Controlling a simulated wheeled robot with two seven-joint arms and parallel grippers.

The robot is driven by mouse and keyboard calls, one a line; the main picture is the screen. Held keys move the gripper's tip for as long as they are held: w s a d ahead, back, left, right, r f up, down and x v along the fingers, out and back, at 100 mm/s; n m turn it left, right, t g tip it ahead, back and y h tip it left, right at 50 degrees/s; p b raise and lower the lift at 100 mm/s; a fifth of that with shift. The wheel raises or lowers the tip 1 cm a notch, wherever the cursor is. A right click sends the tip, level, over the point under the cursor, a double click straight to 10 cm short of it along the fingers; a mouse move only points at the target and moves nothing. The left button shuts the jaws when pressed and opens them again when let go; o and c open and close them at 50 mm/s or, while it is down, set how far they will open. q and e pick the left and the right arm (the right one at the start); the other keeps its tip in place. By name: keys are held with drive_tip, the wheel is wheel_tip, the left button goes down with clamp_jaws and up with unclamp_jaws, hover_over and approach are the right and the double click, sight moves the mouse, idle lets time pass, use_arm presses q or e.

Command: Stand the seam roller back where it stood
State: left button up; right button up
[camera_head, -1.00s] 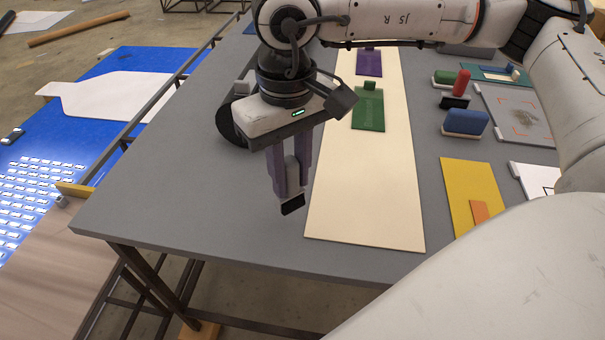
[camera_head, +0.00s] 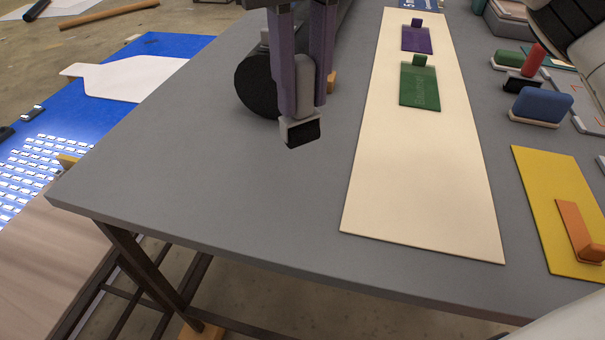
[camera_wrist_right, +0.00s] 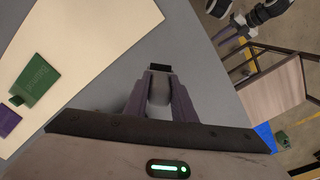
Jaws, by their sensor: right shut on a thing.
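My right gripper (camera_head: 304,98) is shut on the seam roller (camera_head: 301,131), whose grey body sits between the purple fingers. Its pale lower end with a black face points down over the grey table (camera_head: 230,190), left of the cream board. I cannot tell whether it touches the table. In the right wrist view the roller (camera_wrist_right: 159,90) shows between the fingers, its dark end outermost. My left gripper (camera_wrist_right: 236,30) shows small at the top right of that view, away from the table; its opening is unclear. It is not in the head view.
A black roll (camera_head: 256,86) lies just left of and behind the held roller. The cream board (camera_head: 415,180) carries green (camera_head: 420,88) and purple (camera_head: 416,40) plates. A yellow board (camera_head: 545,190) and a blue block (camera_head: 541,106) are at the right. The table's front left is clear.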

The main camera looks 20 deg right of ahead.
sight(303, 140)
wheel_tip(303, 140, down, 4)
drive_tip(key=shift+f, duration=0.1)
wheel_tip(303, 140, down, 4)
drive_tip(key=shift+w+f, duration=0.1)
drive_tip(key=shift+b, duration=0.3)
drive_tip(key=o, duration=1.1)
drive_tip(key=shift+c, duration=0.2)
